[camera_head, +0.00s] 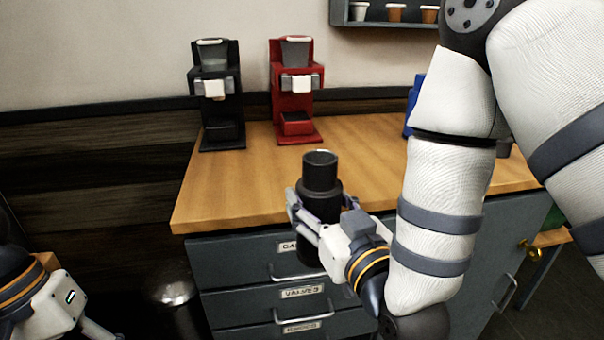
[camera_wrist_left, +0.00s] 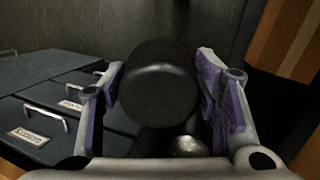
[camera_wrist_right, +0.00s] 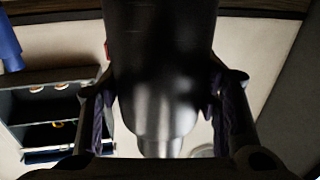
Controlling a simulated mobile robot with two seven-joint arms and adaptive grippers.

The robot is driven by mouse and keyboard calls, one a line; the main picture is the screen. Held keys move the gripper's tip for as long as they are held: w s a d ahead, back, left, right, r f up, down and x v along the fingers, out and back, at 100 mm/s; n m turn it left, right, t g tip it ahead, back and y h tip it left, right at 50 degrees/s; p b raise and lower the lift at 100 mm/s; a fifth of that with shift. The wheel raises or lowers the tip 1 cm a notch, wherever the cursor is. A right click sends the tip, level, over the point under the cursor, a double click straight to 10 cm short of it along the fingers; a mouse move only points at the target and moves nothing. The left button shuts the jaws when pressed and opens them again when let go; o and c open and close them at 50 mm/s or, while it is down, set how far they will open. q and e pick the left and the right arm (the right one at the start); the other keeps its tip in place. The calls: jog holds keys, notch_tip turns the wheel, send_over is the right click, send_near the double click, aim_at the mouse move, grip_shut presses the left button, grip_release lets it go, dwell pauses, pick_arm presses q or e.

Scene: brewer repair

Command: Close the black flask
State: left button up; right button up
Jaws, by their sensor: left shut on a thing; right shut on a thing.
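The black flask (camera_head: 321,178) is upright in front of the counter edge, with its narrower neck upward and its top open. My right gripper (camera_head: 318,212) is shut around the flask's body. The flask also fills the middle of the right wrist view (camera_wrist_right: 165,60), between the fingers. My left gripper (camera_wrist_left: 160,82) is shut on a black round piece that looks like the flask's lid (camera_wrist_left: 158,90). In the head view my left gripper is at the bottom left corner, with its fingertips and the lid out of frame. The lid is apart from the flask.
A wooden counter (camera_head: 240,180) stands behind the flask, over grey drawers (camera_head: 250,300) with handles. A black brewer (camera_head: 215,100) and a red brewer (camera_head: 294,90) stand at its back. A shiny round object (camera_head: 175,293) is low at the left. The countertop's left part is clear.

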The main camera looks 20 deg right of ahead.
jog(key=s+a+f+n+g+y, duration=0.4)
jog(key=s+a+f+n+y, duration=0.2)
jog(key=a+f+y, duration=0.4)
jog(key=shift+a+f+n, duration=0.35)
jog(key=shift+a+n, duration=0.15)
jog(key=shift+a, duration=0.1)
pick_arm(q)
jog(key=w+d+r+m+t+y, duration=0.1)
jog(key=w+d+r+m, duration=0.1)
jog(key=d+r, duration=0.5)
jog(key=w+d+r+m+t+y, duration=0.1)
jog(key=d+r+m, duration=0.4)
jog(key=d, duration=1)
notch_tip(320, 180, up, 3)
jog(key=shift+w+r+y, duration=0.2)
jog(key=shift+w+y, duration=0.2)
jog(key=shift+w, duration=0.45)
jog(key=shift+f, duration=0.1)
jog(key=shift+f, duration=1.95)
